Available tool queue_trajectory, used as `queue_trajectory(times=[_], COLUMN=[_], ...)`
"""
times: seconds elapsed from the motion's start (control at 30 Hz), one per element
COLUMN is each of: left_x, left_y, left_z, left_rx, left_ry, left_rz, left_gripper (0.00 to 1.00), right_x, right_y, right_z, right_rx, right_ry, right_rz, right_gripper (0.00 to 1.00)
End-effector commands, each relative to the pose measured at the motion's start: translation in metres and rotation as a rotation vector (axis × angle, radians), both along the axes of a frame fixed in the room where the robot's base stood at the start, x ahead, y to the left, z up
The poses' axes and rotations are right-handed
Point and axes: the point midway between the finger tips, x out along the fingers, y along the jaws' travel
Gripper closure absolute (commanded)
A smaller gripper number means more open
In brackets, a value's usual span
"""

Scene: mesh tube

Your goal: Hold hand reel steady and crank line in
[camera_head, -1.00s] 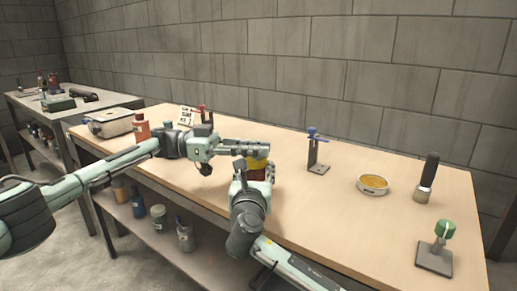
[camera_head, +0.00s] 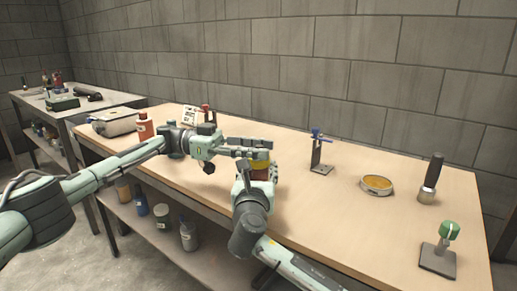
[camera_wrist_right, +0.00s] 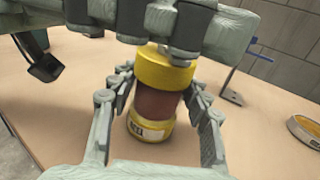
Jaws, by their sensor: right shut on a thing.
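The hand reel (camera_wrist_right: 157,103) is a short upright spool with yellow ends, a dark red-brown middle and a label near its base. In the head view only a small part of the reel (camera_head: 261,168) shows between my two grippers. My right gripper (camera_wrist_right: 158,82) has one finger on each side of the reel and is shut on it. In the head view my right gripper (camera_head: 258,179) comes from the front. My left gripper (camera_head: 262,147) lies across just above the reel's top, and its fingers hide the crank area. Its finger gap is unclear.
Right of the reel stand a bracket with a blue bar (camera_head: 317,150), a round yellow dish (camera_head: 377,184), a black-handled tool (camera_head: 431,180) and a green-knobbed stand (camera_head: 440,250). A red bottle (camera_head: 145,128) and a grey case (camera_head: 115,122) are at the left.

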Motion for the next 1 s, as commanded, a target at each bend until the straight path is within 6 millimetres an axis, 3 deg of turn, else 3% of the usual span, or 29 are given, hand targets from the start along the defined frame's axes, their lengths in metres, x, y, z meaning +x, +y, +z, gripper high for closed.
queue_trajectory(times=[0.27,0.7,1.0], left_x=[0.0,0.0,0.0], left_y=[0.0,0.0,0.0], left_z=[0.012,0.089,0.1], left_rx=[-0.001,-0.001,0.0], left_ry=[-0.003,-0.003,0.0], left_rz=[-0.002,-0.001,-0.001], left_gripper=[0.64,0.64,0.64], right_x=[0.0,0.0,0.0], right_y=[-0.001,-0.001,-0.001], right_z=[0.0,0.0,0.0], right_rx=[-0.001,-0.001,-0.001], right_ry=[0.0,0.0,0.0], right_rz=[-0.001,-0.001,-0.001], right_gripper=[0.85,0.85,0.85])
